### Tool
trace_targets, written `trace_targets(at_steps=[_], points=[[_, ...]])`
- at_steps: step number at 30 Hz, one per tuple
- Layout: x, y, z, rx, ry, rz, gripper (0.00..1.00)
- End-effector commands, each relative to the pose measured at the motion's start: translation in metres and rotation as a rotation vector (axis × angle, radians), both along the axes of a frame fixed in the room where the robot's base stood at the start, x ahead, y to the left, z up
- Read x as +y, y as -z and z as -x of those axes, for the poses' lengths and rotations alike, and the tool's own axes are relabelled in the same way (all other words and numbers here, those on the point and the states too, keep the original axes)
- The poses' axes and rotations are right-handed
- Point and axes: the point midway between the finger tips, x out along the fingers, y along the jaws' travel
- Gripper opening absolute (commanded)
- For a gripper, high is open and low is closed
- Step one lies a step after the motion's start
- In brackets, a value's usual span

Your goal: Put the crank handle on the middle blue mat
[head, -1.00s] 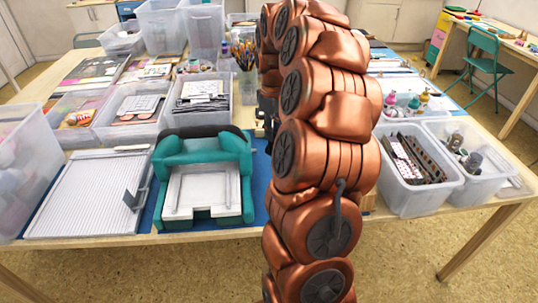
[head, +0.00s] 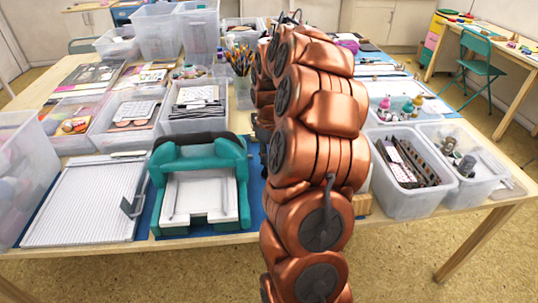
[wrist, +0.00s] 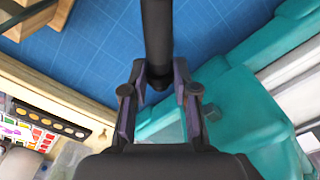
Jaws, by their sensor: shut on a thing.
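My gripper (wrist: 158,88) is shut on a dark rod, which looks like the crank handle (wrist: 157,35). The rod runs up out of the top of the wrist view, so its far end is hidden. Behind it lies a blue mat with a pale grid (wrist: 95,42). I cannot tell from the picture whether the rod touches the mat. In the head view my arm hides the gripper and the rod, and only a strip of blue mat (head: 256,187) shows between the teal machine and my arm.
A teal machine (head: 200,155) stands left of my arm, close beside the gripper in the wrist view (wrist: 230,90). A white ridged board (head: 85,203) lies further left. A wooden block (head: 361,204) and clear bins (head: 408,195) stand right. A paint set (wrist: 40,128) shows lower left.

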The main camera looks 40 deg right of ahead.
Motion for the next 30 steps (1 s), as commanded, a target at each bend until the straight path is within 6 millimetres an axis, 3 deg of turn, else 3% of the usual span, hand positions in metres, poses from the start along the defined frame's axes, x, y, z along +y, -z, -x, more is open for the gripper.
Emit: trace_targets(at_steps=[8, 20, 30], points=[[0.000, 0.000, 0.000, 0.000, 0.000, 0.000, 0.53], [0.000, -0.005, 0.000, 0.000, 0.000, 0.001, 0.53], [-0.001, -0.061, -0.001, -0.004, 0.001, 0.003, 0.53]])
